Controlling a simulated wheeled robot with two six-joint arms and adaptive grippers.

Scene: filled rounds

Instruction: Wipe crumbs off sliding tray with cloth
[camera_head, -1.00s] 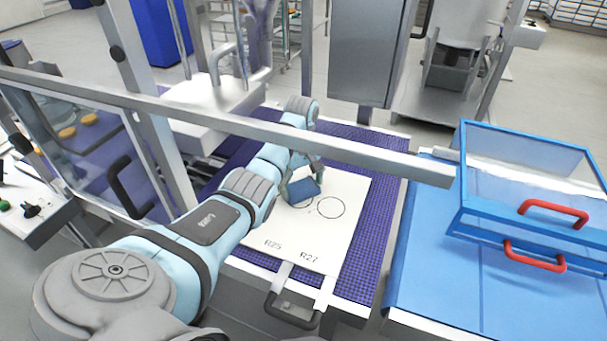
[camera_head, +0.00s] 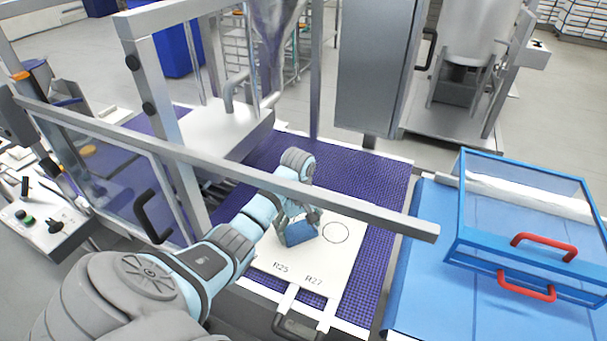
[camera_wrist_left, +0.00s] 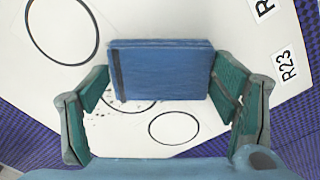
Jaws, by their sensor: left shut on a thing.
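The sliding tray (camera_head: 325,265) is a flat white board with printed circles and the labels R25 and R27, lying over a purple mesh belt. My left gripper (camera_head: 299,222) is above its middle, shut on a blue cloth pad (camera_head: 301,234). In the left wrist view the blue cloth (camera_wrist_left: 162,72) sits between the two teal fingers of the left gripper (camera_wrist_left: 168,90). Small dark crumbs (camera_wrist_left: 104,116) lie on the tray (camera_wrist_left: 125,140) beside the cloth, near a circle partly hidden by it. Whether the cloth touches the tray is unclear. My right gripper is not in view.
A metal frame bar (camera_head: 350,205) crosses above the belt (camera_head: 385,215), in front of my left arm. A clear door with a black handle (camera_head: 153,216) stands left. A blue table (camera_head: 430,260) with a clear-lidded box and red handles (camera_head: 527,286) is right.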

